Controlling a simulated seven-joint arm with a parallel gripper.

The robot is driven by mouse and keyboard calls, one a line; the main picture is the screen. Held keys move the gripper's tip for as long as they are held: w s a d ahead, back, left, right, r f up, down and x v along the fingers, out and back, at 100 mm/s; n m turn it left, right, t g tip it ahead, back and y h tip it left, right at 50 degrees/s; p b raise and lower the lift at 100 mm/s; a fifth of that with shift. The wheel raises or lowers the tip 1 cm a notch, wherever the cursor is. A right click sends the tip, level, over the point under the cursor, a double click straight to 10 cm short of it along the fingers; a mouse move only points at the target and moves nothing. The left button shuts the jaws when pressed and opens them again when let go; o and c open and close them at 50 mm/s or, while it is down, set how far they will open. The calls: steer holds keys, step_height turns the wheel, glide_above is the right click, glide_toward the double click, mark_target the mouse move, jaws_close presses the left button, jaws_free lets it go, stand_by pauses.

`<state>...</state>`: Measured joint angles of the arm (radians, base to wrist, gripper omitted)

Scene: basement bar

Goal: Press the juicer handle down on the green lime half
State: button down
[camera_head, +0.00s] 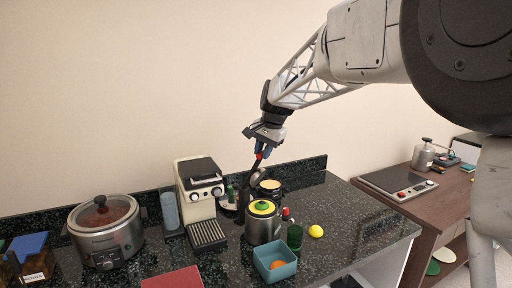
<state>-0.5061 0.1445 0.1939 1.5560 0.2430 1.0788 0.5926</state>
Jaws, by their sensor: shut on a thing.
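The juicer (262,229) is a grey metal cylinder on the dark speckled counter, right of the coffee machine. A round green-rimmed, yellow-centred thing, which looks like the green lime half (262,206), sits on top of it. My gripper (262,156) is above and slightly behind the juicer, pointing down. It is shut on a dark handle (254,179) that stands raised above the juicer, apart from the lime half. The lower end of the handle and its joint to the juicer are hard to make out.
A teal box (285,271) holding an orange fruit (277,265) stands in front. A green glass (294,237) and yellow lemon (316,231) are on the right. The counter's right end is clear.

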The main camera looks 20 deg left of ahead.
steer(key=d+f+y, duration=0.4)
steer(key=d, duration=0.1)
steer(key=t+y, duration=0.2)
steer(key=y, duration=0.3)
glide_above(288, 209)
steer(key=shift+a+f, duration=0.2)
steer(key=shift+f, duration=3.3)
steer(key=shift+d+f, duration=0.15)
steer(key=shift+f, duration=1.05)
steer(key=shift+d+f, duration=0.15)
steer(key=shift+f, duration=1.15)
steer(key=c, duration=1.1)
jaws_free()
steer(key=shift+o, duration=0.4)
